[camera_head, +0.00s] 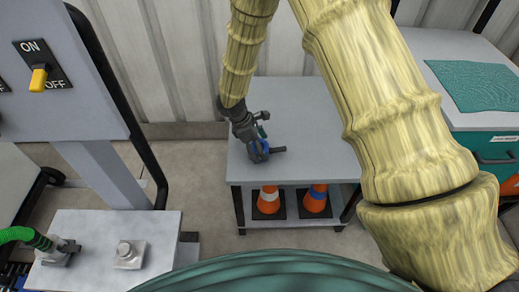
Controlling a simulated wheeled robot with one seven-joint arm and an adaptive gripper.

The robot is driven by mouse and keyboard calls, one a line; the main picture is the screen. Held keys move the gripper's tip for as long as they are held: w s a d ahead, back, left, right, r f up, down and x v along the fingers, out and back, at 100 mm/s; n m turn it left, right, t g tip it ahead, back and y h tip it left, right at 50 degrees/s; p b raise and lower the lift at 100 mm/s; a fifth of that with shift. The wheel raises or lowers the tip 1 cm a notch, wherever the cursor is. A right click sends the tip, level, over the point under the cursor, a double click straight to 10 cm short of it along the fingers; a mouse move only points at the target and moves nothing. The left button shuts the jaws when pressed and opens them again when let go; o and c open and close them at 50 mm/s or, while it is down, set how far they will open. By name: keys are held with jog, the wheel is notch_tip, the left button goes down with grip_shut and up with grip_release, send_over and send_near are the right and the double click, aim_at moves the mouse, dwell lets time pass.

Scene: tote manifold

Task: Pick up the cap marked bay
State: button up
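My gripper (266,148) is dark and small in the head view, at the end of my yellow, bamboo-like arm. It is over the grey top of a two-level table (305,120). A blue part (256,151) shows at the gripper's end; I cannot tell whether it is a held thing or part of the gripper. Whether the fingers are open or shut is unclear. No lettering reading "bay" is legible, so I cannot identify the marked cap. A metal fitting with a round top (128,250) stands on a grey bench (95,222) at lower left.
A green hose (20,235) ends at a metal fitting on the left bench. An ON/OFF switch panel (60,95) stands above it. A teal drawer cabinet (490,147) stands right. Floor shows between bench and table.

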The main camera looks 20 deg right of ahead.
jog(key=c, duration=1)
jog(key=shift+o, duration=0.2)
jog(key=shift+r, duration=0.1)
